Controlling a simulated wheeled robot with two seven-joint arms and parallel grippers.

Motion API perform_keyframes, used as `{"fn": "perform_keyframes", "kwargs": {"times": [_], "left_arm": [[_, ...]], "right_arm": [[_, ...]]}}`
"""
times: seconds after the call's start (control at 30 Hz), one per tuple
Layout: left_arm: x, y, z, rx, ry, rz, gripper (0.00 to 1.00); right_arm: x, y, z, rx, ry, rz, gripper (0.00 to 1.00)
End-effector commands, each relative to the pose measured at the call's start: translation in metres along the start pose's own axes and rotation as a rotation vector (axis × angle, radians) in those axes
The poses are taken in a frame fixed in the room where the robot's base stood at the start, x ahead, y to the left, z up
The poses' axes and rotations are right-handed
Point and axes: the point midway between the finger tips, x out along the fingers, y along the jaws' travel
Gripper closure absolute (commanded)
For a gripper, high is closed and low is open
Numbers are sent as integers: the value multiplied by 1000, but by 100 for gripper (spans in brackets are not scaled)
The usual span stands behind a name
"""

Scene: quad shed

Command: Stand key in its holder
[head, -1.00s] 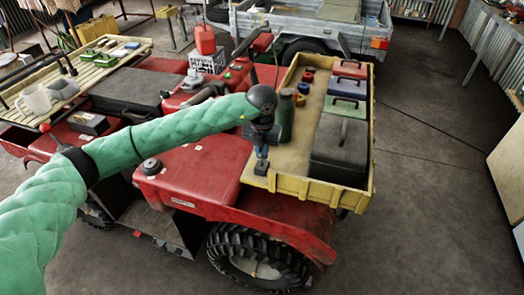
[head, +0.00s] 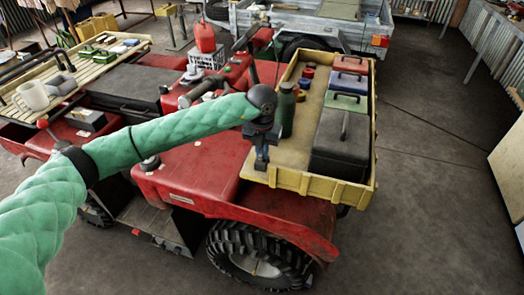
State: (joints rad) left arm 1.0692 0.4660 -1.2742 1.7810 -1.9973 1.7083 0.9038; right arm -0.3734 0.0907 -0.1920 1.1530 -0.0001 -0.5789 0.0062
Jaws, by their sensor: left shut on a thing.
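My left gripper (head: 261,163) hangs fingers-down over the near left corner of the yellow-sided cargo tray (head: 305,182) on the red quad. It is shut on a small dark thing, which I take to be the key; its shape is mostly hidden by the fingers. I cannot tell whether it touches the tray floor or hangs just above it. I cannot make out the key's holder clearly. My right gripper is not in view.
A green bottle (head: 287,110) stands close right of my left gripper. A large dark toolbox (head: 340,148) and coloured cases, including a green one (head: 347,103), line the tray's right side. Small red and blue items (head: 305,78) sit at the back.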

Motion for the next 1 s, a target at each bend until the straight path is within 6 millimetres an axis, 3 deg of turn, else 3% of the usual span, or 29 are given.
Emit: {"fn": "perform_keyframes", "kwargs": {"times": [0.13,0.17,0.2,0.3,0.67,1.0], "left_arm": [[5,0,0,0,0,0,100],[3,0,0,0,0,0,86],[3,0,0,0,0,0,78],[3,0,0,0,0,0,65],[-2,0,1,0,-2,0,65],[-50,0,1,1,-4,0,65]], "right_arm": [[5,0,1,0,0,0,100],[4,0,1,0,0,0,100],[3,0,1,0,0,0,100],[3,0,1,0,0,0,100],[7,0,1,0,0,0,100],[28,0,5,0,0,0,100]]}}
